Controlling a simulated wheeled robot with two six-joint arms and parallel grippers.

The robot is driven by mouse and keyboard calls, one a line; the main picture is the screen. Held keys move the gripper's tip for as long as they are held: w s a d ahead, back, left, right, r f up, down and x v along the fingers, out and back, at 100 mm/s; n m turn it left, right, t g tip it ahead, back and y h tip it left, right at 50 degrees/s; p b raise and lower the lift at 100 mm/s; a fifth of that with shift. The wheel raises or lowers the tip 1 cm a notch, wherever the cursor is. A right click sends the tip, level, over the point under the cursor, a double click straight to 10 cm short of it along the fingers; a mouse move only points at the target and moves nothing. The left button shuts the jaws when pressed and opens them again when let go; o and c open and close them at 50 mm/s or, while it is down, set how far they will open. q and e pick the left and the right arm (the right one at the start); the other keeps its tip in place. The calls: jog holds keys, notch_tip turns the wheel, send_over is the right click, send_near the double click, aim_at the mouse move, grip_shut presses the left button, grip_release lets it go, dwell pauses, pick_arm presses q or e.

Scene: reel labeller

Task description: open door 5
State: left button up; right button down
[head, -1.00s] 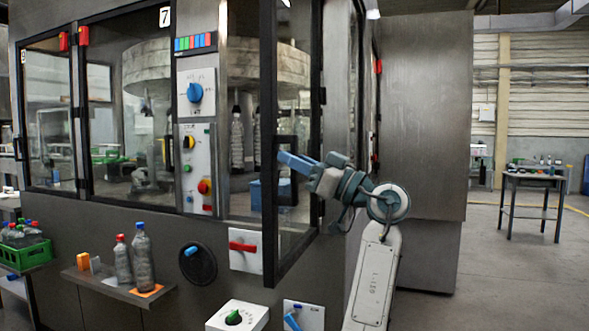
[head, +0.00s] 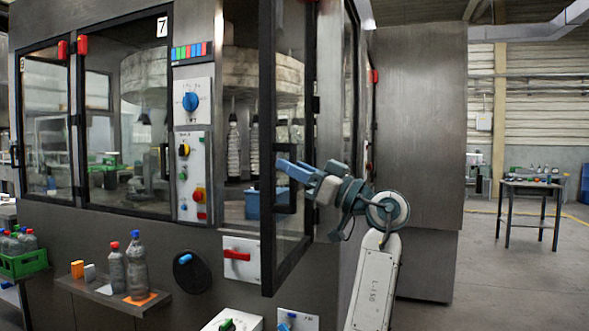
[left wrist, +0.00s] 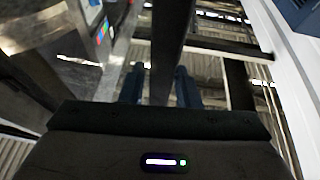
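A black-framed glass door (head: 266,80) of the machine stands swung out towards me; no number shows on it, so I cannot read whether it is door 5. Its black handle (head: 293,208) is on the free-edge side. My left gripper (head: 284,167) has its blue fingers at this handle. In the left wrist view the two fingers (left wrist: 160,88) stand either side of a dark upright bar, and the gripper appears shut on it. My right gripper is in neither view.
A closed glass door marked 7 (head: 162,27) is left of a control panel (head: 192,175). Below are a shelf with bottles (head: 137,265), a green crate (head: 25,263) and a red lever (head: 237,255). Open floor and a table (head: 532,186) lie right.

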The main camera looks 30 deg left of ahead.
pick_arm(q)
jog(key=b+v, duration=0.1)
jog(key=v, duration=1)
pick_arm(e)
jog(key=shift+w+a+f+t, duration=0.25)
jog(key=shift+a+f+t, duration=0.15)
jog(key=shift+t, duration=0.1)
pick_arm(q)
jog(key=shift+a+f, duration=0.1)
